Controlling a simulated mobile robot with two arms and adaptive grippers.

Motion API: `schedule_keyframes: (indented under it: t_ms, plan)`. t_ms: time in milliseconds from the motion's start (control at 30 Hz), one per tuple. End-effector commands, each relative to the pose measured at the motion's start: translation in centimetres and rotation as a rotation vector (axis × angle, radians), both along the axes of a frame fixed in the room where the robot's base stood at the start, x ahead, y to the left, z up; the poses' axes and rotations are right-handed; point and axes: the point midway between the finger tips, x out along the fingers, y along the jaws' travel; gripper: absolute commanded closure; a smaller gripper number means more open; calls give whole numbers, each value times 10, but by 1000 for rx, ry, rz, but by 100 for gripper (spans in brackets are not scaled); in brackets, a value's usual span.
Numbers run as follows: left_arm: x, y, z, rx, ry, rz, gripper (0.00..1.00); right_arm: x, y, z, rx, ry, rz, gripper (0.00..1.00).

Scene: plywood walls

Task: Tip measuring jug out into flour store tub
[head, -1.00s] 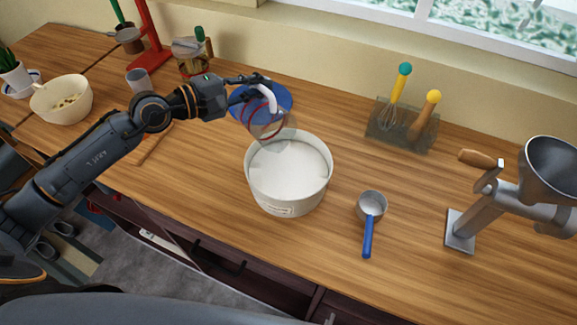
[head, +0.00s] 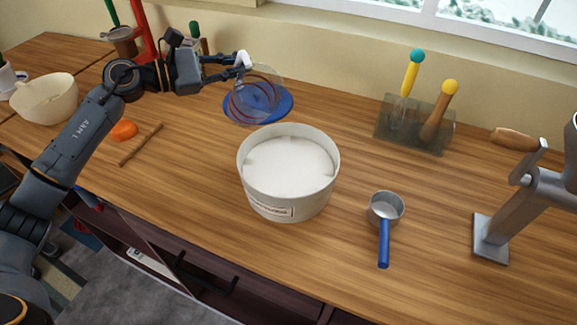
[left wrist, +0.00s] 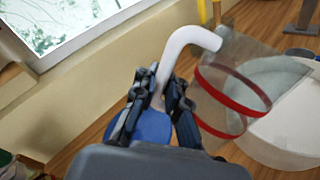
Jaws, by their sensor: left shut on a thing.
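The clear measuring jug (head: 262,88) has red bands and a white handle. My left gripper (head: 240,62) is shut on the handle and holds the jug in the air behind the tub. The jug looks tilted, its bands slanting steeply; I cannot tell whether anything is in it. The flour store tub (head: 275,203) is round and cream, with a label and white flour inside. It stands on the counter. In the left wrist view the jug (left wrist: 228,98) is close to the tub (left wrist: 292,158) and overlaps it in the picture. My right gripper is not in view.
A blue plate (head: 284,108) lies behind the tub. A blue-handled pan (head: 385,235) is to its right, then a metal mill (head: 520,200). A utensil holder (head: 438,138) stands at the back. A stick (head: 140,145) and an orange item (head: 124,130) lie left.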

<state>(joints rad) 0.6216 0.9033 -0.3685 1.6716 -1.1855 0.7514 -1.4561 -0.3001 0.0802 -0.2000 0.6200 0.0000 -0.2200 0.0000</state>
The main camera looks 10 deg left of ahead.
Motion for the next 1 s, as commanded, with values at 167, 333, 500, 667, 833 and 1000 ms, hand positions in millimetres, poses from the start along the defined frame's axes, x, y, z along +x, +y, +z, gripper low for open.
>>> schedule_keyframes:
  t_ms: [167, 333, 500, 667, 833, 1000]
  plan:
    - [16, 15, -15, -140, 123, -1, 100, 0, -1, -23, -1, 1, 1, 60]
    - [25, 25, -33, -254, 227, -3, 100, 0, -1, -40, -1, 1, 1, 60]
    - [32, 32, -40, -372, 334, -5, 100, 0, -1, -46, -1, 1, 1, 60]
    - [35, 35, -41, -454, 408, -7, 100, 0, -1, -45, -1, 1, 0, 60]
    - [36, 36, -42, -481, 434, -7, 100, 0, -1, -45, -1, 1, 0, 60]
    - [36, 36, -42, -481, 434, -7, 100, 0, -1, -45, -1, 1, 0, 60]
